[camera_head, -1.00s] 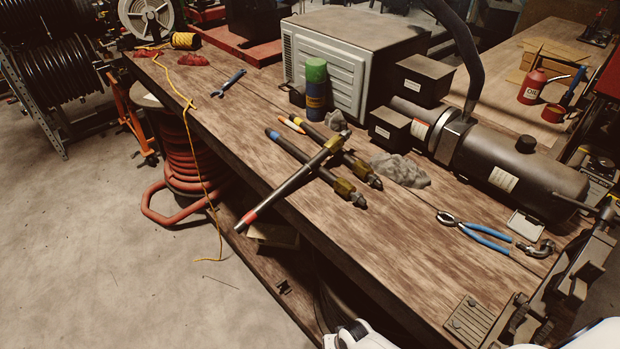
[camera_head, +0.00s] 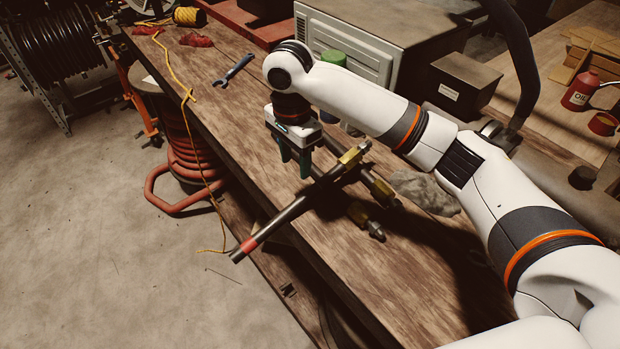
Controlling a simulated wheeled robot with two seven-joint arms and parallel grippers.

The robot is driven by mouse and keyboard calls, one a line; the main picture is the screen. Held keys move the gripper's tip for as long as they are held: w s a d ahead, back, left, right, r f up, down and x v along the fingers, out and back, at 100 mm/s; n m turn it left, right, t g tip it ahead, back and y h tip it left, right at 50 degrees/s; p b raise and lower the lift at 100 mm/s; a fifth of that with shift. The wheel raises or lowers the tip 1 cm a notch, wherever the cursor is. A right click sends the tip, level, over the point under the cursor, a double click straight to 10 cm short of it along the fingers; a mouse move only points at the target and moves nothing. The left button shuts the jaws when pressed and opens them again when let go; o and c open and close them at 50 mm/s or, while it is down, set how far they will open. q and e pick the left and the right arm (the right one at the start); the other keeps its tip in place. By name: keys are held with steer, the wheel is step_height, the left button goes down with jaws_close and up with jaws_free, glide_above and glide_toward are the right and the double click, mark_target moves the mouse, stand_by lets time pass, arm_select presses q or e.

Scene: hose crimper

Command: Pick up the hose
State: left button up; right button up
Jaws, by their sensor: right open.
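A dark hose (camera_head: 292,210) with a red band near its lower left end and a brass fitting at its upper right end lies slantwise across the workbench (camera_head: 400,290), its red end reaching past the front edge. It lies across other dark hoses; their brass fittings (camera_head: 362,217) show below it, and their far ends are hidden behind my gripper and arm. My right gripper (camera_head: 295,172) is open and points down, just behind the crossing hose, over the hidden part of the others. I cannot tell whether its fingers touch one. My left gripper is out of view.
A grey rag (camera_head: 425,192) lies right of the fittings. A blue wrench (camera_head: 233,69) and yellow cord (camera_head: 172,68) lie on the left. The bench between wrench and gripper is clear.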

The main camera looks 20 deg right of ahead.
steer(key=p, duration=0.1)
glide_above(296, 201)
step_height(296, 201, down, 4)
steer(key=shift+s+f, duration=0.1)
steer(key=shift+f, duration=0.15)
step_height(296, 201, down, 3)
steer(key=shift+f+p, duration=0.15)
steer(key=shift+p, duration=0.65)
step_height(296, 201, down, 2)
steer(key=shift+f, duration=0.65)
steer(key=shift+c, duration=0.2)
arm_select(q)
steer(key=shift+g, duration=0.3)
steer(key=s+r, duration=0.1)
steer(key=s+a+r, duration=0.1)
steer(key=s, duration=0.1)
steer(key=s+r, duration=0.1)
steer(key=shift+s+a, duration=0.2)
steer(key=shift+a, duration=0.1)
arm_select(e)
jaws_close()
